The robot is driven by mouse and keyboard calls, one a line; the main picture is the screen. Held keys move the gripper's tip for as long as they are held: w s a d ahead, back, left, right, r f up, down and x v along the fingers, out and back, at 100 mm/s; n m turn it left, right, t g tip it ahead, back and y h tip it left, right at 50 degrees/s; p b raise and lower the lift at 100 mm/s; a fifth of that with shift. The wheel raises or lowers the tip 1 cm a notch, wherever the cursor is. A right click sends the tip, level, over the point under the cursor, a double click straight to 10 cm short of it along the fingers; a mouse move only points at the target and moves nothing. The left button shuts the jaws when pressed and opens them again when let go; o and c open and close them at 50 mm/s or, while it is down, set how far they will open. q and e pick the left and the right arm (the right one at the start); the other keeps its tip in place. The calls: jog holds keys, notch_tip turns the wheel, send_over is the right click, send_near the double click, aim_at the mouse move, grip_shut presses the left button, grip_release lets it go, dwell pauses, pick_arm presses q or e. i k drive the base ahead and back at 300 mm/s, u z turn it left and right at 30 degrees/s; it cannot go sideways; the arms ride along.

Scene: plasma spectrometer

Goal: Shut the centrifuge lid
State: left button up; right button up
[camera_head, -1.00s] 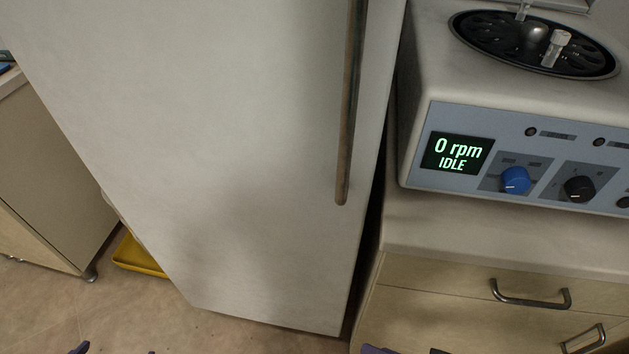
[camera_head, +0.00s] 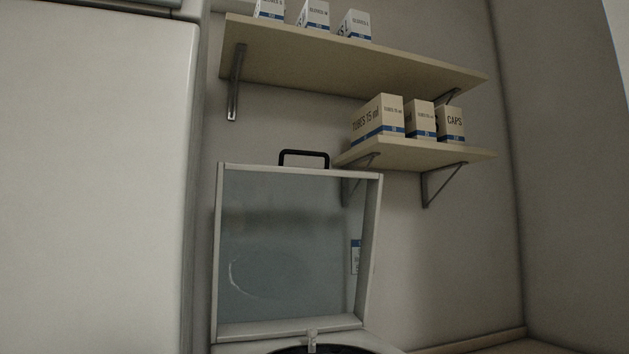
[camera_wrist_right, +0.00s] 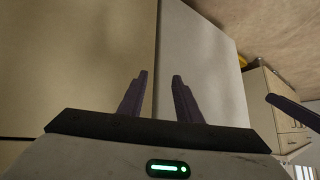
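The centrifuge lid (camera_head: 290,250) stands raised in the head view, a clear pane in a pale frame with a black handle (camera_head: 304,154) on its top edge. Below it, only the dark rim of the centrifuge's rotor bowl (camera_head: 325,350) and one tube's white cap (camera_head: 312,337) show at the bottom edge. Neither gripper is in the head view. In the right wrist view my right gripper (camera_wrist_right: 161,76) has its two purple fingers apart with nothing between them. A single purple finger (camera_wrist_right: 295,110), seemingly of my left gripper, shows at the right; its opening cannot be told.
A tall white fridge-like cabinet (camera_head: 95,180) stands left of the lid. Shelves with boxes hang behind it; the lower shelf (camera_head: 415,153) lies just right of the handle. The right wrist view shows drawers (camera_wrist_right: 278,105) and the floor.

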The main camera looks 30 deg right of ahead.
aim_at(263, 329)
jog(key=z, duration=0.55)
jog(key=k, duration=0.3)
jog(key=z, duration=0.25)
